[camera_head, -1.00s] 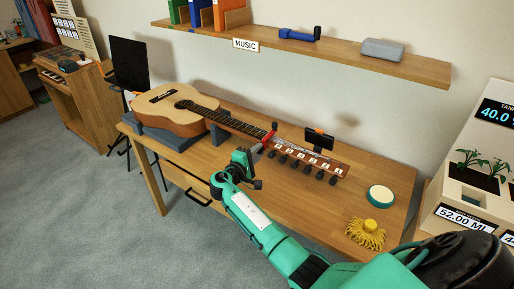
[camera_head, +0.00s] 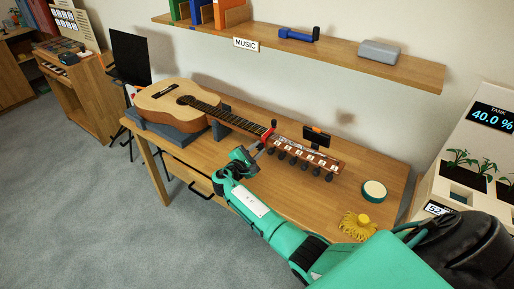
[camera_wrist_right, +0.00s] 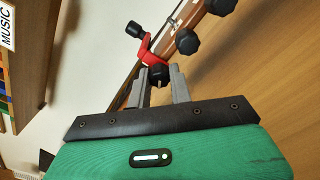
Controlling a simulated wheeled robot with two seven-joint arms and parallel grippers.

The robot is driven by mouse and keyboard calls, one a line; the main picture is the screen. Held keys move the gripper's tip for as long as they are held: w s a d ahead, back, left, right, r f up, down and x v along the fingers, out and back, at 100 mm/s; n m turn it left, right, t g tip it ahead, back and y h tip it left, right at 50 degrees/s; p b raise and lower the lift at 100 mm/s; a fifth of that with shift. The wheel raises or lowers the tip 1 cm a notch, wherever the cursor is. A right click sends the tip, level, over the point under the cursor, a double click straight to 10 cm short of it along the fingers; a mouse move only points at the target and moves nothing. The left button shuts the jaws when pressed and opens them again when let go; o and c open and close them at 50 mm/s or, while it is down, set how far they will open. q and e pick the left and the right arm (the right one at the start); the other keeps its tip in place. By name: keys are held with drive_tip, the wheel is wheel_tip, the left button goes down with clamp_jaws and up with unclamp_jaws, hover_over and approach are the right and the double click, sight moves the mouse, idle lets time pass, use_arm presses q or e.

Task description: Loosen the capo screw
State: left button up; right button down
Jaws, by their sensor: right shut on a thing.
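The guitar (camera_head: 172,102) lies on grey supports with its neck pointing right over the table. A red capo (camera_head: 271,131) is clamped on the neck near the headstock (camera_head: 312,160). In the right wrist view the red capo (camera_wrist_right: 150,52) shows with a black knob, the capo screw (camera_wrist_right: 158,75), at its lower end. My right gripper (camera_wrist_right: 157,80) has one grey finger on each side of the capo screw and is shut on it. In the head view my right gripper (camera_head: 257,148) is small beside the capo, and the screw is hard to make out. My left gripper is not in view.
Black tuning pegs (camera_wrist_right: 187,41) are close to the right gripper's fingers. A small dark device (camera_head: 317,137) stands by the headstock. A round teal-rimmed tin (camera_head: 374,191) and a yellow stringy item (camera_head: 357,226) lie on the right of the table (camera_head: 290,205). A shelf (camera_head: 350,60) hangs above.

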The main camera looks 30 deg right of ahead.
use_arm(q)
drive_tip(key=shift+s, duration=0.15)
use_arm(e)
drive_tip(key=c, duration=1.5)
unclamp_jaws()
drive_tip(key=shift+c, duration=0.2)
drive_tip(key=shift+a, duration=0.1)
